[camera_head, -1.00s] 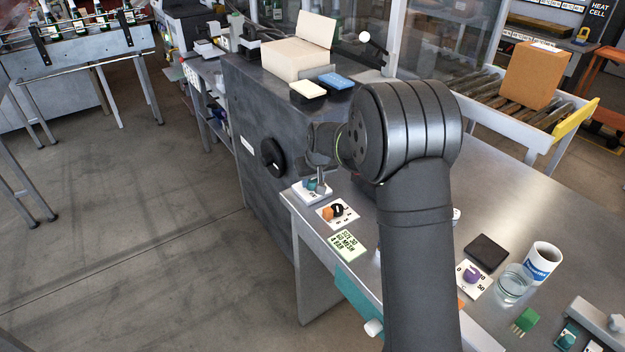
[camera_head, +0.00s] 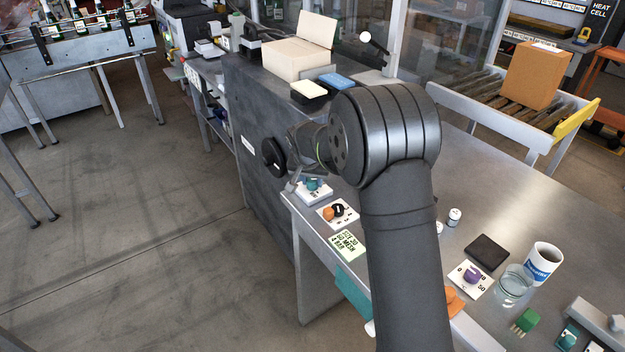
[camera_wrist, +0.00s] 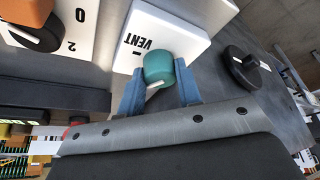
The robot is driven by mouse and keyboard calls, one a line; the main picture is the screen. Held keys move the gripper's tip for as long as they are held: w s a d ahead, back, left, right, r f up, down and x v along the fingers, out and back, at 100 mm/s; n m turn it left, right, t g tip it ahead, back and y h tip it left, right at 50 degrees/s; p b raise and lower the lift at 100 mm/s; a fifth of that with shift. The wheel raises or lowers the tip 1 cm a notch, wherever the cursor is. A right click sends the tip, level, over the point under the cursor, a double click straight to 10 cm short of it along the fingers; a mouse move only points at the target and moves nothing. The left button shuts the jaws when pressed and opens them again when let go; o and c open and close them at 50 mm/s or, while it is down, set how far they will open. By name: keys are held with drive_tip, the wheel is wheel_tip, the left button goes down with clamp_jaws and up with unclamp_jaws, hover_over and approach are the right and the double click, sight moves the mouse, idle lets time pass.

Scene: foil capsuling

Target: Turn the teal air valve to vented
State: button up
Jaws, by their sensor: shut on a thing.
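The teal air valve (camera_wrist: 158,68) is a round knob on a white plate (camera_wrist: 195,42) marked VENT, filling the upper middle of the wrist view. A white line on the knob slants to its lower left, away from the VENT lettering; its exact setting is hard to read. My gripper (camera_wrist: 160,90) is shut on the knob, one blue-grey finger on each side. In the head view the teal valve (camera_head: 313,184) sits at the bench's left corner, with my gripper (camera_head: 298,180) tilted beside it and partly hiding it.
A dark cabinet with a black round handle (camera_head: 274,156) stands close to the left of my wrist. A mug (camera_head: 541,264) and glass stand far right.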

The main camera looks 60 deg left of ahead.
drive_tip(key=m+h, duration=0.1)
drive_tip(key=m, duration=0.1)
drive_tip(key=m+t, duration=0.1)
drive_tip(key=m, duration=0.2)
drive_tip(key=shift+s+a+m+h, duration=0.1)
drive_tip(key=shift+a+m+h, duration=0.05)
drive_tip(key=shift+m+h, duration=0.2)
drive_tip(key=m+h, duration=0.2)
drive_tip(key=m, duration=0.3)
drive_tip(key=shift+a+m, duration=0.1)
drive_tip(key=shift+m, duration=0.15)
drive_tip(key=shift+h, duration=0.25)
drive_tip(key=o, duration=1)
drive_tip(key=shift+c, duration=0.2)
drive_tip(key=v, duration=1.7)
drive_tip(key=shift+r, duration=0.2)
drive_tip(key=shift+a+f, duration=0.1)
drive_tip(key=x, duration=1.7)
drive_tip(key=shift+f, duration=0.1)
